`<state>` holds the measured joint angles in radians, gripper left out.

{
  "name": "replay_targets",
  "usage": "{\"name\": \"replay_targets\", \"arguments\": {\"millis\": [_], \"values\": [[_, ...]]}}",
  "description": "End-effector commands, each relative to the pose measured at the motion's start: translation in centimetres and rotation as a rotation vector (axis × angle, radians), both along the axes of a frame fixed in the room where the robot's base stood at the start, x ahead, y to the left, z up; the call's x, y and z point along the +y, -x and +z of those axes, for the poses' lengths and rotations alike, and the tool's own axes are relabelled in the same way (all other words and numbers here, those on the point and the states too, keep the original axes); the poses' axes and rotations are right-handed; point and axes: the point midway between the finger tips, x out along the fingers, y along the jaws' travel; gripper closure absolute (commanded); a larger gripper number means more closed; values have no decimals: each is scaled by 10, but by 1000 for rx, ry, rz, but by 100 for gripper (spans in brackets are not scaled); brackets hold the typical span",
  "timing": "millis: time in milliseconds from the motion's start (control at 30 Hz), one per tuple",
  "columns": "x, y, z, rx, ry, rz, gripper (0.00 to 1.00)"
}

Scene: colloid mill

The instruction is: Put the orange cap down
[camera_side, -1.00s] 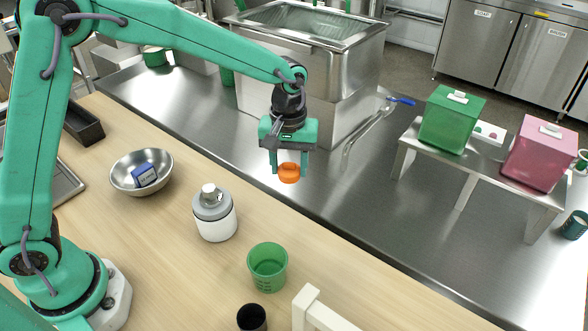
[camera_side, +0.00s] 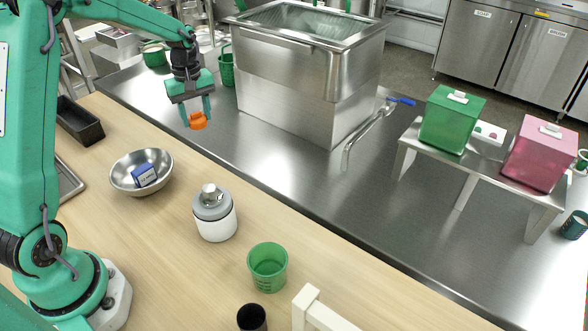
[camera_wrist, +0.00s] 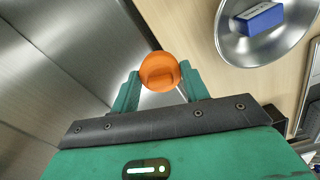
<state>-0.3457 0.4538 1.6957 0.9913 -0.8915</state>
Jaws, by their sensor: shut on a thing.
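The orange cap (camera_side: 198,121) is between the fingers of my gripper (camera_side: 196,110), which is shut on it. The cap hangs above the metal counter near the edge of the wooden worktop, behind the steel bowl in the side view. In the wrist view the cap (camera_wrist: 160,71) sits between the two green fingertips of my gripper (camera_wrist: 157,85), with open counter and worktop beneath it. Its gap above the surface is hard to judge.
A steel bowl (camera_side: 120,180) holding a blue box (camera_side: 144,175) stands on the wooden worktop. A white-and-grey jar (camera_side: 214,222) and a green cup (camera_side: 268,270) stand nearer the camera. A large steel tank (camera_side: 262,100) stands right of my gripper. The metal counter (camera_side: 270,165) has free room.

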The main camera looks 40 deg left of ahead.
Motion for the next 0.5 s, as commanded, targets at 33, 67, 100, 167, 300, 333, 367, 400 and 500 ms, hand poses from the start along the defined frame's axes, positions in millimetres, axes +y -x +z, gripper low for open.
{"name": "replay_targets", "arguments": {"millis": [33, 67, 100, 167, 300, 333, 367, 400, 500], "values": [[17, 6, 0, 0, 0, 40, 76], [26, 10, 0, 0, 0, 61, 76], [38, 14, 1, 0, 0, 88, 76], [55, 22, 1, 0, 0, 130, 76], [90, 41, 2, 0, 0, 217, 76], [96, 45, 2, 0, 0, 234, 76], [102, 48, 2, 0, 0, 249, 76], [109, 53, 2, 0, 0, 267, 76], [122, 62, 2, 0, 0, 302, 76]]}}
